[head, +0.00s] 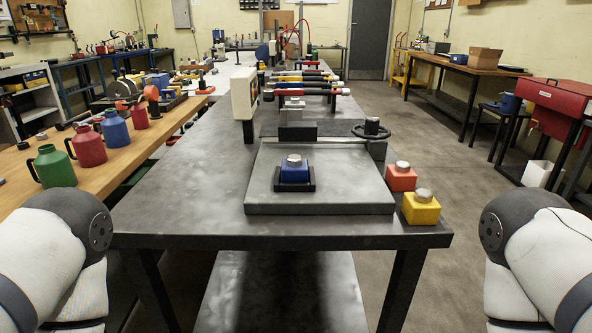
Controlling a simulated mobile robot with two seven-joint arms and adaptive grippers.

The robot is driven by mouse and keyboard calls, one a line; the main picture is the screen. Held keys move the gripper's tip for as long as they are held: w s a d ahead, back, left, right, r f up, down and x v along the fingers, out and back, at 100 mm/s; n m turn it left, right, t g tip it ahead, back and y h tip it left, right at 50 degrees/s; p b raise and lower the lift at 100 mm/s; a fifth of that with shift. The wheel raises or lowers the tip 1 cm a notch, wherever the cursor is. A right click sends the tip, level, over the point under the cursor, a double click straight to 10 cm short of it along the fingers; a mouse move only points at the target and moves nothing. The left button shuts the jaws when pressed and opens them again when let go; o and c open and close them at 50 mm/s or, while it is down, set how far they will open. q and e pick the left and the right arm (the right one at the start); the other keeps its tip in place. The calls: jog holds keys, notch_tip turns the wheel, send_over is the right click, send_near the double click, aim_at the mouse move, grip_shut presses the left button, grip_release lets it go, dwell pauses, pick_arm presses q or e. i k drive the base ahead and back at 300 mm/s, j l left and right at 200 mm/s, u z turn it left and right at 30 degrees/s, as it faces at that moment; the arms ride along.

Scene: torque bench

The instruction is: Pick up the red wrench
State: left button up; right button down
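Several long torque wrenches lie crosswise, one behind another, on a rack on the dark metal bench (190,205), beyond the vise-like plate. The nearest one looks like the red wrench (292,91), with red on its handle. Yellow and blue bands show on the wrenches behind it. They are small and close together, so their ends are hard to tell apart. Both my grippers are out of view; only upper parts of my arms show at the lower left and lower right.
A grey plate (350,190) holds a blue block (294,172). A red block (400,178) and a yellow block (421,208) sit at the bench's right edge. A white gauge box (244,95) stands left of the rack. A handwheel (372,130) stands before the wrenches.

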aim_at(269, 94)
jog(key=l, duration=0.95)
jog(key=i+l+u, duration=0.1)
jog(key=l+u, duration=0.15)
jog(key=l, duration=0.55)
jog(key=l+u, duration=0.3)
jog(key=l, duration=0.5)
jog(key=i+l+u, duration=0.15)
jog(key=l, duration=0.2)
jog(key=i+l+u, duration=0.15)
jog(key=l, duration=0.2)
jog(key=i+l+u, duration=0.15)
jog(key=l, duration=0.25)
jog(key=i+l+u, duration=0.2)
jog(key=l, duration=0.2)
jog(key=i+l+u, duration=0.15)
jog(key=l, duration=0.2)
jog(key=i+l+u, duration=0.1)
jog(key=l, duration=0.25)
jog(key=i+l+u, duration=0.3)
jog(key=l, duration=0.45)
jog(key=i, duration=0.05)
